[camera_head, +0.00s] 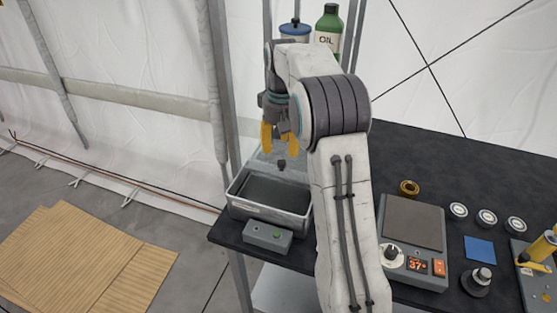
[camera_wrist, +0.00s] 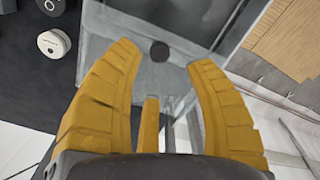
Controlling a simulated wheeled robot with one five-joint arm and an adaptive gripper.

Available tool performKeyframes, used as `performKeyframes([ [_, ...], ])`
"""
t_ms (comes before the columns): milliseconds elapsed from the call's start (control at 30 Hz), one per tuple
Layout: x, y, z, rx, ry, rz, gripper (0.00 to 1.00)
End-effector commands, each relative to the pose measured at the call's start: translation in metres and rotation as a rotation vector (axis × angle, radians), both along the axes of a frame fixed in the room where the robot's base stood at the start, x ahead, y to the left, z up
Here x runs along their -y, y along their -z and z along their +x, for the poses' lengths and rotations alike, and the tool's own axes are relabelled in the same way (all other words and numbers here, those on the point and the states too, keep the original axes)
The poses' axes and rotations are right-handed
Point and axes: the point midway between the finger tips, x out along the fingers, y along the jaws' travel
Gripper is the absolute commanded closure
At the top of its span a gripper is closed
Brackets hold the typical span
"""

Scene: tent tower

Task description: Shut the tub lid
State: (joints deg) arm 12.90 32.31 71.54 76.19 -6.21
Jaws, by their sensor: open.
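The tub (camera_head: 266,213) is a grey, open-topped box at the left end of the dark table. Its clear lid (camera_head: 263,158) seems to stand raised at the tub's back, with a dark round knob (camera_head: 282,164) on it. My gripper (camera_head: 281,138) has yellow fingers and hangs over the back of the tub, just above the knob in the head view. In the wrist view my gripper (camera_wrist: 163,58) is open, and the knob (camera_wrist: 159,51) shows between the two fingertips with no visible contact. My arm hides part of the tub's right side.
A hotplate (camera_head: 413,223), a brass ring (camera_head: 409,187), white pucks (camera_head: 487,217) and a blue square (camera_head: 479,248) lie to the right. An oil bottle (camera_head: 329,28) and blue-lidded jar (camera_head: 295,29) stand behind.

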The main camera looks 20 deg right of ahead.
Motion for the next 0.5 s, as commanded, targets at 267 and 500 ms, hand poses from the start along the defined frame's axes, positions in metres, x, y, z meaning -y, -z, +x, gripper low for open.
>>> performKeyframes([
  [267, -0.001, 0.035, -0.001, -0.002, 0.000, 0.000, 0.51],
  [500, 0.000, 0.052, -0.001, -0.001, 0.000, 0.000, 0.51],
])
